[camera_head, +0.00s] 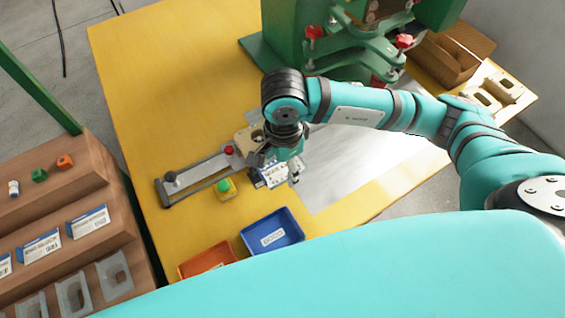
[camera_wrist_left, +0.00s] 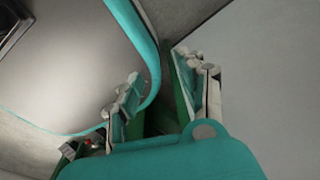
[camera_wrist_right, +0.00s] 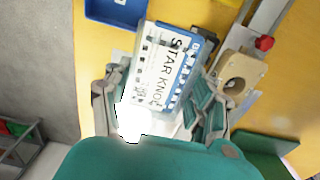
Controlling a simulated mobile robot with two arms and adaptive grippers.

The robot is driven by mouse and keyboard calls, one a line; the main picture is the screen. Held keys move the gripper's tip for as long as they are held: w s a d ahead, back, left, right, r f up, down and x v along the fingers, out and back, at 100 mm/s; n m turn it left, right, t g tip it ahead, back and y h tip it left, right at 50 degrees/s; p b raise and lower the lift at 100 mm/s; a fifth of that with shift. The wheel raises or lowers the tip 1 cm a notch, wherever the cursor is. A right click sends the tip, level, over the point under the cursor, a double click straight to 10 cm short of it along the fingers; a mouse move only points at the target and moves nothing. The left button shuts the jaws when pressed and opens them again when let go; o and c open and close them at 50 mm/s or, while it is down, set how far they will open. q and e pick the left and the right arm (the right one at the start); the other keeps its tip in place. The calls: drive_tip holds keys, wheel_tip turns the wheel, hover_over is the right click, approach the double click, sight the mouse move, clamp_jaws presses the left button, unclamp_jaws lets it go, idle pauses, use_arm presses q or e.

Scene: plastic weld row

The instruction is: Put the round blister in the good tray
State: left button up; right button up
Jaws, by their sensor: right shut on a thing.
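My right gripper (camera_head: 280,166) is shut on a blister pack (camera_wrist_right: 165,62), held above the yellow bench beside the slide fixture. The pack has a white and blue card reading STAR KNOB. Its plastic bubble is largely hidden, so I cannot tell its shape; a bright glare lies between the fingers. The good tray (camera_head: 290,223) is blue, with a white label, on the bench near its front edge, below my right gripper in the head view. Its corner shows in the right wrist view (camera_wrist_right: 112,12). My left gripper (camera_wrist_left: 165,95) has its fingers apart and empty, away from the bench.
An orange tray (camera_head: 200,262) sits left of the blue one, partly hidden by my body. A green button box (camera_head: 225,188) and the slide fixture (camera_head: 195,172) are close by. The green press (camera_head: 285,40) stands behind. A stepped wooden rack (camera_head: 60,215) is at the left.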

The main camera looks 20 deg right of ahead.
drive_tip(key=shift+r+p, duration=0.65)
drive_tip(key=shift+r, duration=0.95)
drive_tip(key=shift+d, duration=0.1)
